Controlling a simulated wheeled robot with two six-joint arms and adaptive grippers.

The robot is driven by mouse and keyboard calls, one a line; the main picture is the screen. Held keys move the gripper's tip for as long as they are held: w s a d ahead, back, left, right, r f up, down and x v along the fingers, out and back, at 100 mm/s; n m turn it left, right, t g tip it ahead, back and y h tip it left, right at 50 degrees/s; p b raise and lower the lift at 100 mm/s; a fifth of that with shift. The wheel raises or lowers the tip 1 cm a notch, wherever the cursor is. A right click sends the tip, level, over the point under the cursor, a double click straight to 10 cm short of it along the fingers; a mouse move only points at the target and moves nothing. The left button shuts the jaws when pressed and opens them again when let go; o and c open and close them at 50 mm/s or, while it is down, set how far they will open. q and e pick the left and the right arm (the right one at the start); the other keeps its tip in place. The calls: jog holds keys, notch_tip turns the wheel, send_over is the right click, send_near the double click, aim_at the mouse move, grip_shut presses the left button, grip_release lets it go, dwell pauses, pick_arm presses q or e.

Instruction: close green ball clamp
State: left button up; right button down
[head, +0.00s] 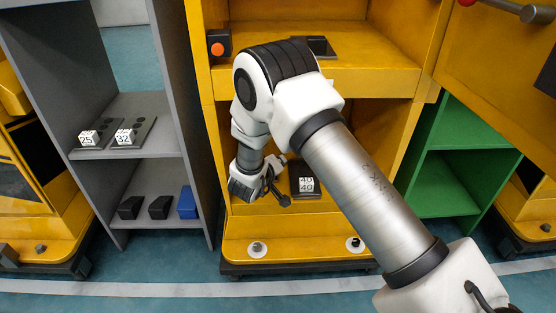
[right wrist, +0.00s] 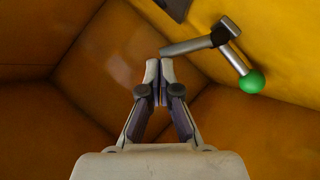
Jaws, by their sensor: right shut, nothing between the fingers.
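The green ball clamp shows in the right wrist view as a metal lever with a green ball (right wrist: 251,82) at its end, set against the yellow cabinet wall. A metal bar (right wrist: 190,46) runs left from its joint, its end close to my fingertips. My right gripper (right wrist: 160,68) is shut and empty, just left of that bar; I cannot tell if they touch. In the head view my right gripper (head: 272,193) is inside the lower compartment of the yellow cabinet (head: 330,253). The green ball cannot be made out there. My left gripper does not show.
A cabinet shelf (head: 375,80) lies above. A grey shelf unit (head: 185,110) stands left, green shelves (head: 445,170) right. An open yellow door (head: 500,55) is at upper right.

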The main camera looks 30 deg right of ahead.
jog(key=shift+s+d+p, duration=0.15)
jog(key=shift+d+p, duration=0.05)
jog(key=shift+p, duration=0.3)
jog(key=shift+s+d+m+y+p, duration=0.25)
jog(key=shift+d+m+y+p, duration=0.25)
jog(key=shift+p, duration=0.65)
jog(key=shift+s+d+f+m+t+y+p, duration=0.2)
jog(key=shift+s+d+m+t+y+p, duration=0.15)
jog(key=shift+m+y+p, duration=0.35)
jog(key=shift+s+d+f+m+t+y+p, duration=0.15)
jog(key=shift+d+f+m+t+y+p, duration=0.2)
jog(key=shift+p, duration=0.3)
jog(key=shift+s+d+f+m+t+y+p, duration=0.2)
jog(key=shift+d+f+m+y+p, duration=0.1)
jog(key=shift+f+m+y, duration=0.15)
jog(key=shift+s+d+f+m+t+y+p, duration=0.2)
jog(key=shift+d+f+m+y+p, duration=0.1)
jog(key=shift+f+y, duration=0.15)
jog(key=shift+d+f+p, duration=0.15)
jog(key=shift+f+p, duration=0.15)
jog(key=shift+f, duration=0.1)
